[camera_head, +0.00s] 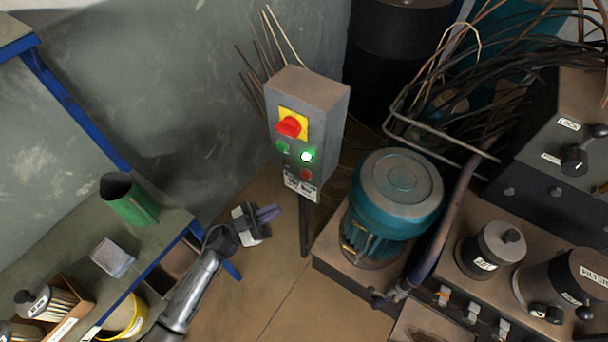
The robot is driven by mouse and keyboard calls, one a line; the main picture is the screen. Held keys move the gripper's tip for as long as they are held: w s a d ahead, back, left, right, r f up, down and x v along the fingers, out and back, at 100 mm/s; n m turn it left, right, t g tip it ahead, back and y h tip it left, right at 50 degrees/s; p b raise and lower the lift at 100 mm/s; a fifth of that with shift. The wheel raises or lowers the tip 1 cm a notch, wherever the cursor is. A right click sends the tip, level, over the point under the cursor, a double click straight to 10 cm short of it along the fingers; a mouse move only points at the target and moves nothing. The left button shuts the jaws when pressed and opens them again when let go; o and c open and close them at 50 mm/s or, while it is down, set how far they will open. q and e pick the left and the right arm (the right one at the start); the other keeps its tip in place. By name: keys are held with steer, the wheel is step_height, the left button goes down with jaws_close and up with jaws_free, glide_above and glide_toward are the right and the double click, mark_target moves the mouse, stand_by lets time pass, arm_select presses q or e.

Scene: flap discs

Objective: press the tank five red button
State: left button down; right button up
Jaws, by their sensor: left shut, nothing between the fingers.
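A grey control box (319,97) stands on a thin post against the wall near the picture's middle. Its front has a red rotary switch (290,126) on a yellow plate, a green button (282,147), a glowing green lamp (307,156) and a small red button (305,174) low on the right. A white label (300,186) sits under them; its text is too small to read. My left gripper (272,212) is shut and empty. In the picture it is below and left of the box, apart from it. My right gripper is out of view.
A teal motor (401,190) stands on a base right of the post. Cables and a bent metal frame (440,142) lie behind it. A bench (166,229) with a green cup (131,203) is at left. Open floor (267,290) lies between.

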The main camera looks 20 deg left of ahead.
mark_target(305, 174)
arm_select(q)
steer(key=w+d+b, duration=0.2)
steer(key=w+b, duration=0.1)
steer(key=w, duration=0.5)
steer(key=shift+w+d+b, duration=0.15)
steer(key=shift+d+b, duration=0.15)
steer(key=shift+b, duration=0.1)
stand_by(0.9)
stand_by(0.7)
steer(key=shift+w, duration=0.1)
steer(key=shift+w+d, duration=0.1)
steer(key=shift+w, duration=0.2)
stand_by(0.5)
